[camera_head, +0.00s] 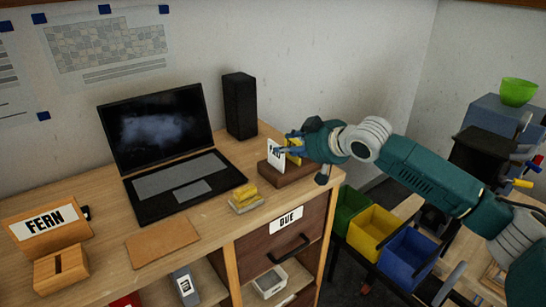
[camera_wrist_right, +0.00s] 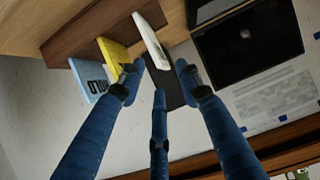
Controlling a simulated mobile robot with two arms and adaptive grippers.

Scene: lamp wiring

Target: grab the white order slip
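The white order slip (camera_head: 275,154) stands upright in a brown wooden holder (camera_head: 286,176) at the right end of the desk. In the right wrist view the white slip (camera_wrist_right: 151,38) is seen nearly edge-on. My right gripper (camera_head: 292,147) is at the slips, its fingers partly hiding them in the head view. In the wrist view the right gripper (camera_wrist_right: 157,78) has its fingers spread, with the white slip's end in the gap between them; contact is not clear. A yellow slip (camera_wrist_right: 113,54) is close to one finger. A blue slip (camera_wrist_right: 88,77) stands beyond it. My left gripper is not in view.
A black speaker (camera_head: 240,105) and an open laptop (camera_head: 163,146) stand left of the holder. A yellow block stack (camera_head: 245,198) lies in front. Green, yellow and blue bins (camera_head: 408,257) are below right. A FERN sign (camera_head: 47,224) stands at far left.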

